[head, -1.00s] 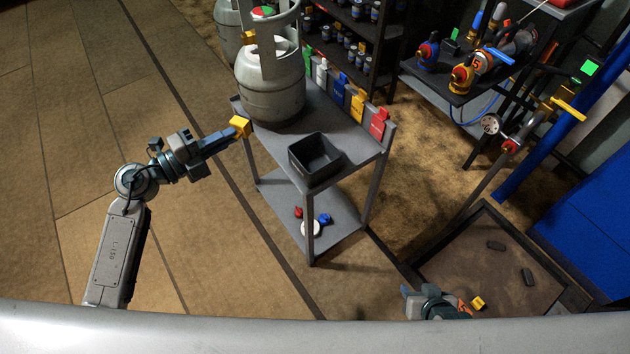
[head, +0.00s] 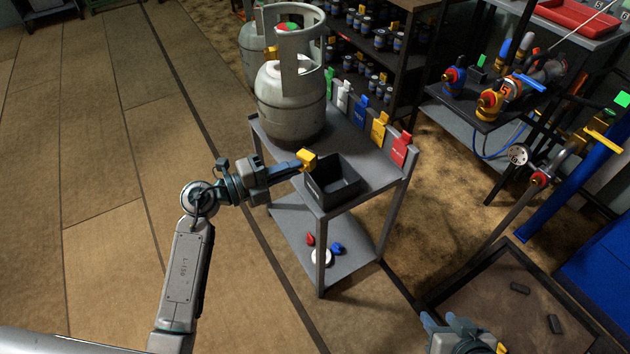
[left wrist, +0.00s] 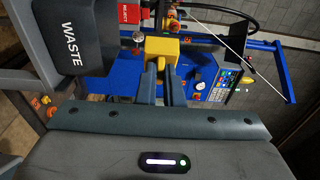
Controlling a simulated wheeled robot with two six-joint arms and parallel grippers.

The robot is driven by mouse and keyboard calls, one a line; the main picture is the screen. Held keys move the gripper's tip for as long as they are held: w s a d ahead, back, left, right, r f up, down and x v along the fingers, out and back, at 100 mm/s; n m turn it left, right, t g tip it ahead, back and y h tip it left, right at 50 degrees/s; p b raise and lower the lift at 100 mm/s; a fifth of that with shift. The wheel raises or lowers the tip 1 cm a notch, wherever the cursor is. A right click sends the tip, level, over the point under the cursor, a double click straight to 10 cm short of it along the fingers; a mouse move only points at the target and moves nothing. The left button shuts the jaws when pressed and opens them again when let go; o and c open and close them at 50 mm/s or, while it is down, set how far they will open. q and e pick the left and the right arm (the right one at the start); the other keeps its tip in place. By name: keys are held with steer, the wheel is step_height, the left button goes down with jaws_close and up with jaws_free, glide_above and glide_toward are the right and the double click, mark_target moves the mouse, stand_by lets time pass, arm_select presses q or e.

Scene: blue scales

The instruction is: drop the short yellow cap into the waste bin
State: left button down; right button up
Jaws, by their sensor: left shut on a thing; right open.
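The bin is a dark open box on the top shelf of a grey cart. In the left wrist view the cap (left wrist: 161,47) sits between the fingertips, and the bin (left wrist: 80,38), lettered WASTE, is beside it to the left. I cannot tell the cap's height above the rim. My right gripper (head: 460,335) is partly cut off at the bottom edge, away from the cart.
A grey gas cylinder (head: 290,100) stands on the cart (head: 362,148) behind the bin. Coloured tags, including a red one (head: 400,150), line its back edge. Red, blue and white pieces lie on the lower shelf (head: 345,262). The floor at left is clear.

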arm_select(q)
steer(key=d+f+b, duration=0.1)
steer(key=d+f, duration=0.3)
steer(key=d, duration=0.1)
steer(key=shift+w+d, duration=0.25)
steer(key=shift+f, duration=0.6)
steer(key=c, duration=1.6)
jaws_free()
steer(key=shift+o, duration=0.2)
